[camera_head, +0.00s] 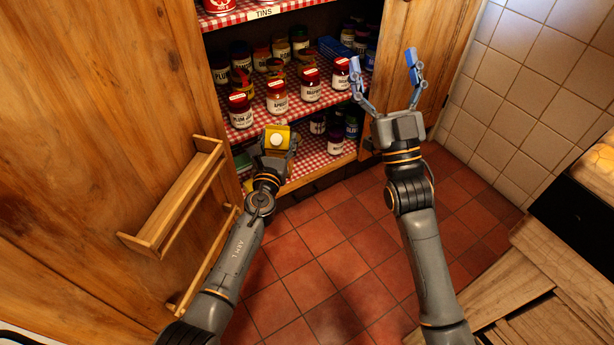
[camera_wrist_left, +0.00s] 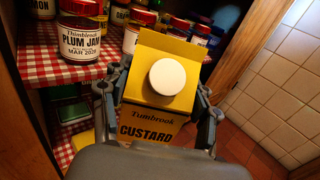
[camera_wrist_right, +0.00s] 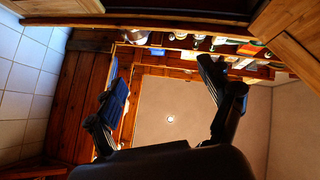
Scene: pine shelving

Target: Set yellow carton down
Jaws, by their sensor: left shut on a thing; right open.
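In the left wrist view the carton (camera_wrist_left: 152,100) reads "Tumbrook CUSTARD" and looks upright. My left gripper (camera_head: 276,150) is shut on the carton, with a finger on each side in the left wrist view (camera_wrist_left: 158,112). The carton's base is hidden, so I cannot tell whether it touches a shelf. My right gripper (camera_head: 385,72) is open and empty, raised in front of the right cupboard door.
A checked-cloth shelf (camera_head: 255,115) holds several jam jars, including plum jam (camera_head: 240,110). A lower checked shelf (camera_head: 312,155) has dark jars (camera_head: 335,138) at its right. The open left door (camera_head: 90,130) carries a wooden rack (camera_head: 180,195). A wooden counter (camera_head: 560,265) is at the right.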

